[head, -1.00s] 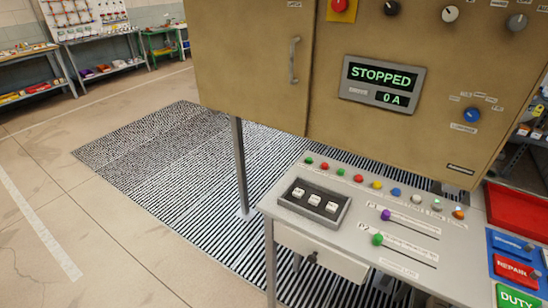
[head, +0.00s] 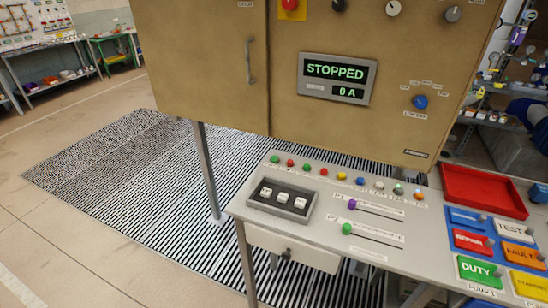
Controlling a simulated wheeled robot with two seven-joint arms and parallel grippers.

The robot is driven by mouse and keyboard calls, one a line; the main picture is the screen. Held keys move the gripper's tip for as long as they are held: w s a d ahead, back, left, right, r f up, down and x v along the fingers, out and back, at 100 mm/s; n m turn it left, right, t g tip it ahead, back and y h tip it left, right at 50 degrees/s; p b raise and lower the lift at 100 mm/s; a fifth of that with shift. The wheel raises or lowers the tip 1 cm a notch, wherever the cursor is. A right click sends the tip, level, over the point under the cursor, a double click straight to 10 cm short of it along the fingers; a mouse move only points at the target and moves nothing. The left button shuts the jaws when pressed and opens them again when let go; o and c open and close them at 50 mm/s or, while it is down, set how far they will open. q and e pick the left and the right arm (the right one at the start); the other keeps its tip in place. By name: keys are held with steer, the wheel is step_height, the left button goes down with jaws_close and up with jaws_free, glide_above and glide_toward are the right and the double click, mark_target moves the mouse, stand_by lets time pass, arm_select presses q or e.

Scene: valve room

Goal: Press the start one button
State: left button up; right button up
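A row of small round buttons runs along the back of the grey sloping desk (head: 330,225). From the left come a green button (head: 275,158), a red button (head: 290,162), a second green button (head: 306,166) and a second red button (head: 324,171). Yellow, blue, white, green and orange ones follow. Their labels are too small to read, so I cannot tell which is start one. The display (head: 337,79) on the tan cabinet (head: 200,60) reads STOPPED and 0 A. Neither of my grippers is in view.
A dark tray (head: 283,201) with white blocks, a purple slider knob (head: 352,204) and a green slider knob (head: 347,229) are on the desk. A red tray (head: 483,191) and coloured labelled plates stand at the right. The cabinet overhangs behind the buttons. Striped floor matting (head: 150,170) is clear.

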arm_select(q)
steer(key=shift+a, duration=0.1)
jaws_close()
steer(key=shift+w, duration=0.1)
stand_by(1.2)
